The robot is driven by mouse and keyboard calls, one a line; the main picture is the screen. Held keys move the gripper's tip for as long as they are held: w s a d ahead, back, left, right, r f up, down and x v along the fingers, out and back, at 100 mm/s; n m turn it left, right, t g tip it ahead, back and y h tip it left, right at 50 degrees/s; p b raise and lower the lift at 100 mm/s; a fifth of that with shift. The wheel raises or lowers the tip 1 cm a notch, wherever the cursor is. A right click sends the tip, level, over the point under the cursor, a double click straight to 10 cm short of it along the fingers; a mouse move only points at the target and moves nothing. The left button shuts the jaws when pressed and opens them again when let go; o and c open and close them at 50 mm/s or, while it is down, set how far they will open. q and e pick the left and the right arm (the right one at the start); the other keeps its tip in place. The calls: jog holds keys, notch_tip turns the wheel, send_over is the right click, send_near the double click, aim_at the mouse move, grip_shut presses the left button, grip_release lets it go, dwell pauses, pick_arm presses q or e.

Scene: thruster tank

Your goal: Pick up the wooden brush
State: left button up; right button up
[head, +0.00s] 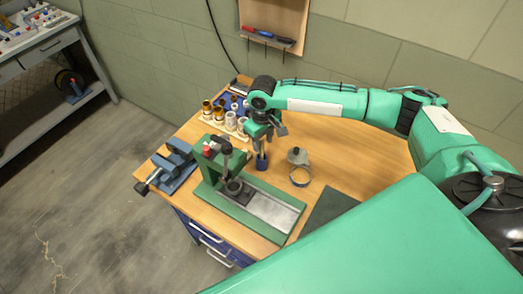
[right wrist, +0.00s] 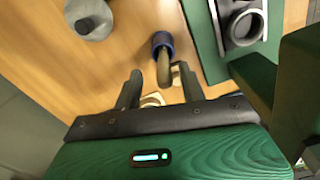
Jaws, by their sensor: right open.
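The wooden brush (right wrist: 163,70) shows in the right wrist view as a tan handle rising out of a small blue cup (right wrist: 161,40). The blue cup (head: 262,163) stands on the wooden bench in the head view, directly below my right gripper (head: 260,145). My right gripper (right wrist: 159,76) is open, with one dark finger on either side of the handle in the right wrist view. I cannot tell whether either finger touches it. The brush's lower end is hidden in the cup. My left gripper is not in view.
A green press (head: 240,185) with a metal bed stands close in front of the cup. A grey round part and a ring clamp (head: 300,176) lie to the right. Several bottles (head: 225,115) stand behind left. A vise (head: 175,168) sits at the left edge.

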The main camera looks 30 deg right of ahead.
aim_at(262, 151)
jog(key=f, duration=0.1)
jog(key=f+p, duration=0.2)
jog(key=f, duration=0.1)
jog(key=shift+s+a, duration=0.1)
jog(key=shift+a, duration=0.15)
jog(key=shift+f, duration=0.45)
grip_shut()
